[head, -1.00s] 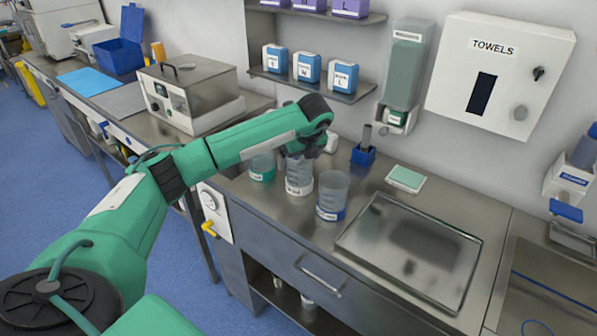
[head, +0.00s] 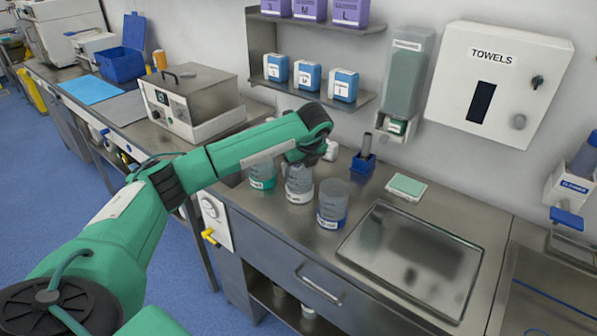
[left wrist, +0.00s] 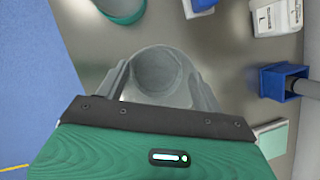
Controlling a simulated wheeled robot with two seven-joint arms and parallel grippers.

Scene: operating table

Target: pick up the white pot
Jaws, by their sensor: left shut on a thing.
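The white pot (head: 299,187), a clear beaker with a white band, stands on the steel counter between two similar pots. My left gripper (head: 300,162) reaches down onto its upper part from above and is shut on it. In the left wrist view the two fingers (left wrist: 161,88) lie on either side of the round pot (left wrist: 158,68). The green-banded pot (head: 262,178) stands close on the left; its rim also shows in the left wrist view (left wrist: 122,8). The blue-banded pot (head: 332,205) stands to the right, apart. My right gripper is not in view.
A blue holder (head: 363,163) with a grey cylinder stands behind right, near a green-topped pad (head: 405,186). A steel tray (head: 412,258) lies to the right. The shelf (head: 320,92) and the dispenser (head: 404,75) are on the wall behind. A metal box unit (head: 190,100) stands left.

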